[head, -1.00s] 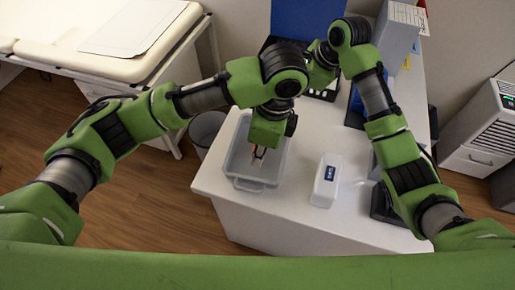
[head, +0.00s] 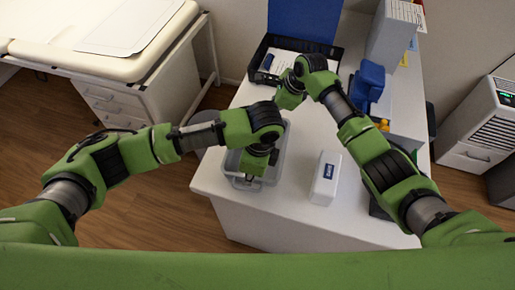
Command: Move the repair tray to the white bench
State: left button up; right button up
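The repair tray appears to be the translucent grey tray (head: 280,165) on the near left part of a white worktop (head: 300,218). My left gripper (head: 248,177) points down at the tray's near end. Its fingers are small and mostly hidden by the wrist, so I cannot tell if they touch the tray or are open. My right gripper (head: 287,103) hangs behind the tray's far end; its fingertips are not clear. The far part of the tray is hidden by my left arm. A cream-white padded bench (head: 165,45) stands at the upper left.
A white box with a blue label (head: 326,178) stands right of the tray. An open blue-lidded case (head: 262,62), a blue object (head: 370,80) and a grey box file (head: 393,35) are farther back. A flat white sheet (head: 130,25) lies on the padded bench. A dark bin is left of the worktop.

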pick_arm(q)
jog(key=shift+f, duration=0.2)
pick_arm(e)
jog(key=shift+w+a+f, duration=0.1)
jog(key=shift+f, duration=0.05)
pick_arm(q)
grip_shut()
pick_arm(e)
grip_shut()
pick_arm(q)
jog(key=shift+r, duration=0.2)
pick_arm(e)
jog(key=shift+r, duration=0.2)
